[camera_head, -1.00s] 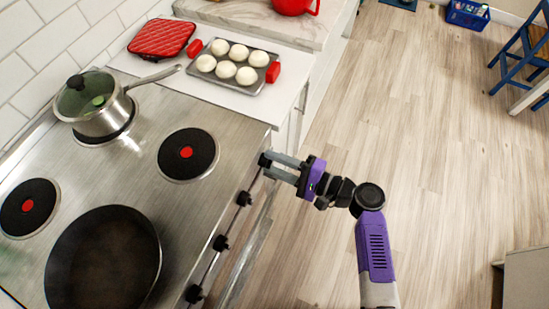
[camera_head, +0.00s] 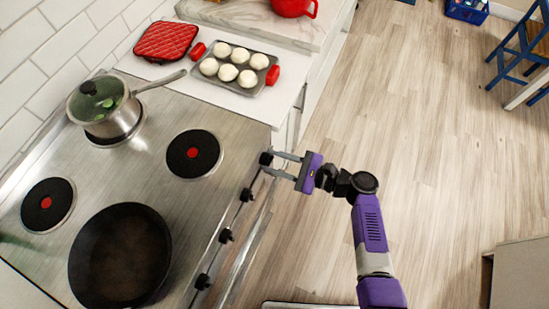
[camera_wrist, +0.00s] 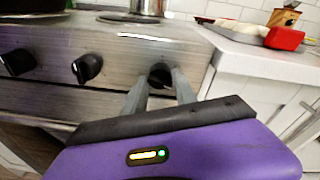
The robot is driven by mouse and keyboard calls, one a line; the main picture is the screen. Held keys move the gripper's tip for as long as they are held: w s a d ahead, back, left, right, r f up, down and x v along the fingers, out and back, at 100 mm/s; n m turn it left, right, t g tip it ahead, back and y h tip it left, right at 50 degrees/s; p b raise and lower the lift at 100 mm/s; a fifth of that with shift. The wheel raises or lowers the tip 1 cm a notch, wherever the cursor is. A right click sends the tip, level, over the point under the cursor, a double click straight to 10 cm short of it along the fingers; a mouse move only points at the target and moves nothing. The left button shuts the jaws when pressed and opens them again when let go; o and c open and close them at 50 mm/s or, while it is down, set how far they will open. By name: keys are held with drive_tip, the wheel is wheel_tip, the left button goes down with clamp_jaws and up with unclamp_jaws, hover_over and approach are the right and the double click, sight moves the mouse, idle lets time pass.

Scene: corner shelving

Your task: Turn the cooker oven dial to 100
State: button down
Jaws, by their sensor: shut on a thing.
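The cooker (camera_head: 150,180) has a row of black dials along its front edge. The end dial nearest the white counter (camera_head: 266,158) is between my gripper's fingertips; the same dial shows in the wrist view (camera_wrist: 160,75). My gripper (camera_head: 272,164) is shut on this dial, with one grey finger on each side of it. The fingers partly cover the dial, and I cannot read any numbers or its pointer. Another dial (camera_wrist: 87,68) with a light pointer mark sits to its left in the wrist view.
A lidded pot (camera_head: 104,108) and a black frying pan (camera_head: 120,255) stand on the hob.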

drive_tip(key=shift+m, duration=0.5)
drive_tip(key=c, duration=1)
unclamp_jaws()
drive_tip(key=shift+w, duration=0.1)
drive_tip(key=v, duration=0.7)
drive_tip(key=shift+d+b, duration=0.4)
